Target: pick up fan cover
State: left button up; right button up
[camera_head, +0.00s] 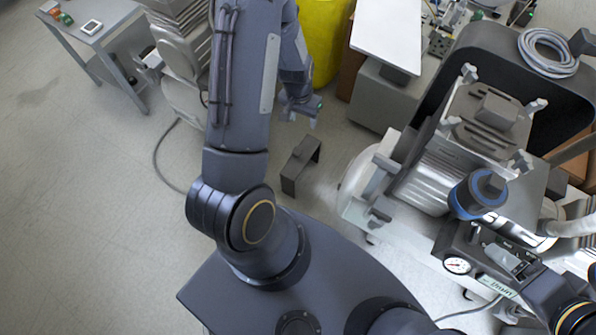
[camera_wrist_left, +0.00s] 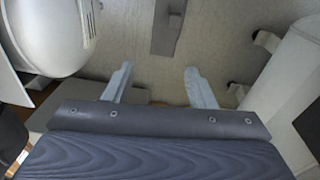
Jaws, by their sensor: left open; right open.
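A dark grey, bracket-shaped piece (camera_head: 300,163), which I take to be the fan cover, stands on the floor beside the compressor. It also shows in the left wrist view (camera_wrist_left: 167,25), at the top centre, partly cut off by the frame's edge. My left gripper (camera_head: 302,108) is above the floor, beyond the piece in the head view and apart from it. In the left wrist view its two pale fingers (camera_wrist_left: 158,76) are spread with nothing between them. I cannot make out my right gripper in either view.
A compressor (camera_head: 430,180) with a pressure gauge (camera_head: 457,265) stands to the right of the piece. A grey box (camera_head: 384,98) and a yellow drum (camera_head: 325,40) stand behind it. A small table (camera_head: 112,15) is at the far left. The floor at left is mostly clear, apart from a cable (camera_head: 157,160).

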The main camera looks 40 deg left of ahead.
pick_arm(q)
jog(key=b, duration=0.3)
send_over(297, 151)
jog(key=shift+m+g+y, duration=0.4)
jog(key=f, duration=1.2)
jog(key=shift+w+a, duration=0.15)
jog(key=shift+a, duration=0.15)
jog(key=f+b, duration=0.1)
jog(key=f, duration=0.1)
jog(key=f+b, duration=0.2)
jog(key=f, duration=0.1)
jog(key=shift+s+d+f, duration=0.2)
jog(key=shift+d+f, duration=0.05)
jog(key=shift+f, duration=0.05)
pick_arm(e)
notch_tip(297, 151, down, 8)
jog(key=shift+r, duration=0.2)
pick_arm(q)
jog(key=shift+c, duration=0.4)
pick_arm(e)
jog(key=shift+a, duration=0.1)
pick_arm(q)
grip_shut()
jog(key=shift+r, duration=0.1)
